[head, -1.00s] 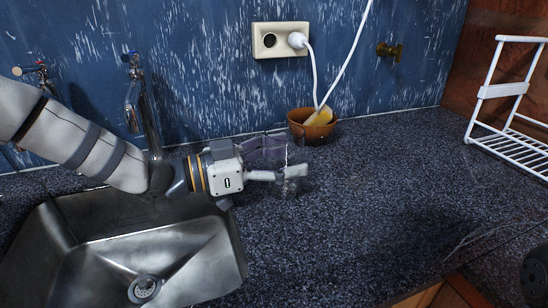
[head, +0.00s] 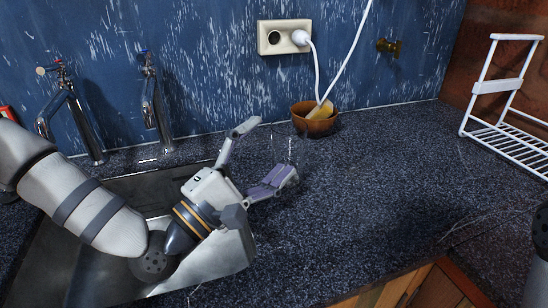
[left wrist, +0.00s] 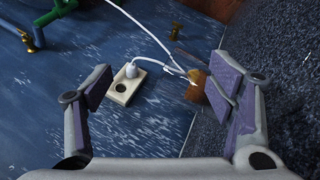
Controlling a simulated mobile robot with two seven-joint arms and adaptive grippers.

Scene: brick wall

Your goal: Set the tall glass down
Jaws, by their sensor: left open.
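The tall glass (head: 286,150) is clear and hard to see. It seems to stand upright on the speckled counter, in front of the brown bowl. My left gripper (head: 267,153) is open, its fingers spread wide, just left of the glass and apart from it. In the left wrist view the open fingers (left wrist: 160,92) show with nothing held between them. Only a faint outline that may be the glass shows there, near the bowl. My right gripper is not in view.
A brown bowl (head: 309,127) with yellowish contents stands by the blue wall, below a socket (head: 270,38) with a white cord. The steel sink (head: 225,265) lies under my left arm. A white wire rack (head: 493,88) stands at right. The middle counter (head: 370,190) is clear.

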